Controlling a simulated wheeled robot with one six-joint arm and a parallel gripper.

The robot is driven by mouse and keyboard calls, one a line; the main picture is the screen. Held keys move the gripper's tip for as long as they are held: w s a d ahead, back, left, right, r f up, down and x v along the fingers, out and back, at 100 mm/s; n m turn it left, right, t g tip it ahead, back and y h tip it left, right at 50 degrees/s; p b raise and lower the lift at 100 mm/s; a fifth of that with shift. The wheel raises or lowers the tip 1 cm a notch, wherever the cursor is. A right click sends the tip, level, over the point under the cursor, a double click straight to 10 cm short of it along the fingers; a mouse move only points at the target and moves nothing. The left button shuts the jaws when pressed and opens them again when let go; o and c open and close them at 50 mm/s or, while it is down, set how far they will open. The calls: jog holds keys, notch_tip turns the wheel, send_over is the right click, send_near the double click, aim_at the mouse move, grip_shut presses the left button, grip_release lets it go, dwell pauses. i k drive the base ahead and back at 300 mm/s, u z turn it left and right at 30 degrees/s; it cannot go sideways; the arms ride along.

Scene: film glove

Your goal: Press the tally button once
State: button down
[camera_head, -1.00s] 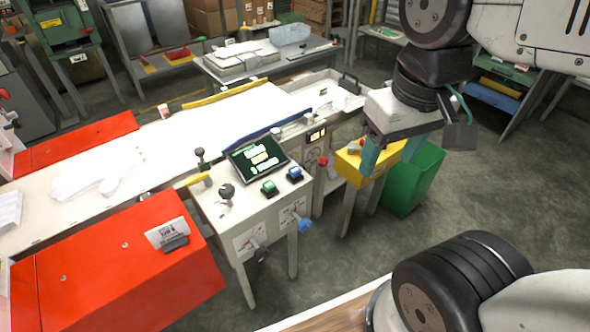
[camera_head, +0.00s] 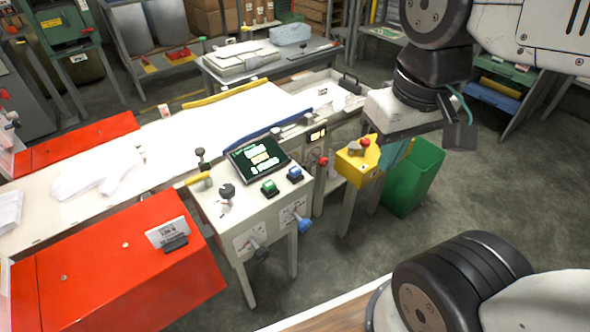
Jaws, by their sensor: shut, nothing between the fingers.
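A console (camera_head: 240,222) stands at centre beside a pale belt. It carries a green button (camera_head: 269,187), a blue button (camera_head: 295,174), a lit screen (camera_head: 259,157) and a black knob (camera_head: 227,191). A yellow box (camera_head: 357,164) to its right has a red button (camera_head: 364,142) on top. No label I can read marks which one is the tally button. My gripper (camera_head: 394,158) is shut and empty, with teal fingers pointing down. In the picture it shows just right of the yellow box, in front of the green bin. Its fingertips are partly hidden and its height is unclear.
A small lit counter (camera_head: 317,134) and a red knob (camera_head: 323,160) sit between console and yellow box. A green bin (camera_head: 415,180) stands on the right. Red covers (camera_head: 115,265) fill the front left. White gloves (camera_head: 92,175) lie on the belt. Floor at right is clear.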

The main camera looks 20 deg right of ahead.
aim_at(295, 171)
jog(key=z, duration=2.05)
jog(key=k, duration=1.25)
jog(key=u, duration=1.35)
jog(key=i, duration=0.5)
jog(key=u, duration=0.05)
